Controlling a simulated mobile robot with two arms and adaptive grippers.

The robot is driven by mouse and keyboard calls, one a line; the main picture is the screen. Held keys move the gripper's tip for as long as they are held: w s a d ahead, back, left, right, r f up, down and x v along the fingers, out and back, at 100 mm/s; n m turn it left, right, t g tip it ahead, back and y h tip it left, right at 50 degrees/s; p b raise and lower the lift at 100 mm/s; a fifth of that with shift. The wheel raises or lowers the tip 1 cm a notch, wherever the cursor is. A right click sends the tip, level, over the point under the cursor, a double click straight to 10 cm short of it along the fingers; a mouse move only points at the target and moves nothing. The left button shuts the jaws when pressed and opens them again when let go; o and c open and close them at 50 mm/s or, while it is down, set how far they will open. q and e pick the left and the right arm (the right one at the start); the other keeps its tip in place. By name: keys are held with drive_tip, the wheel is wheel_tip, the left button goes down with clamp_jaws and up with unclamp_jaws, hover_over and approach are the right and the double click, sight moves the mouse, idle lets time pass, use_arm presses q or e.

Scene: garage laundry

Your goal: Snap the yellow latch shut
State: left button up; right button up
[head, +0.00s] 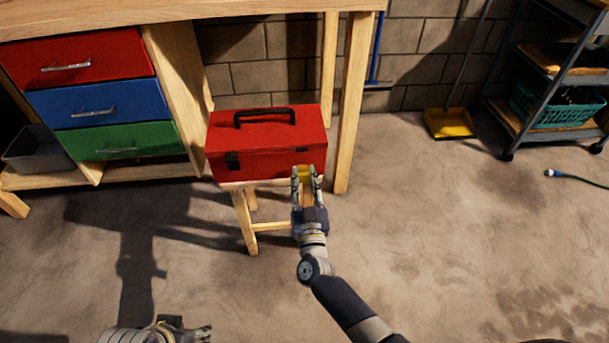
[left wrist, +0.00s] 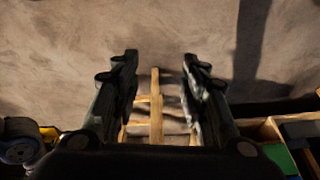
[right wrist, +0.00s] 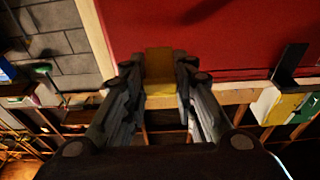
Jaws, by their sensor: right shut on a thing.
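A red toolbox (head: 262,135) with a black handle stands on a small wooden stool (head: 272,226). Its lid looks down. The yellow latch (head: 305,172) is at the right of its front face, and a black latch (head: 232,161) is at the left. My right gripper (head: 306,178) is shut on the yellow latch, whose yellow plate (right wrist: 160,68) shows between the fingertips in the right wrist view. My left gripper (head: 205,334) is low at the bottom of the head view, away from the toolbox. The left wrist view shows its fingers (left wrist: 158,62) apart and empty.
A wooden workbench (head: 180,8) with red, blue and green drawers stands behind and left, one leg close behind the toolbox. A yellow dustpan (head: 449,123) and a wheeled cart (head: 560,75) are at the back right. The floor at right is mostly clear.

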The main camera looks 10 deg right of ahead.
use_arm(q)
drive_tip(key=shift+w+f+p, duration=0.25)
drive_tip(key=shift+f+p, duration=0.05)
drive_tip(key=shift+f, duration=0.25)
use_arm(e)
drive_tip(key=o, duration=1.1)
use_arm(q)
drive_tip(key=shift+d, duration=0.1)
use_arm(e)
drive_tip(key=s, duration=0.4)
drive_tip(key=s+f, duration=0.1)
drive_tip(key=s, duration=0.3)
drive_tip(key=s+f, duration=0.1)
drive_tip(key=s, duration=0.3)
drive_tip(key=shift+w, duration=0.1)
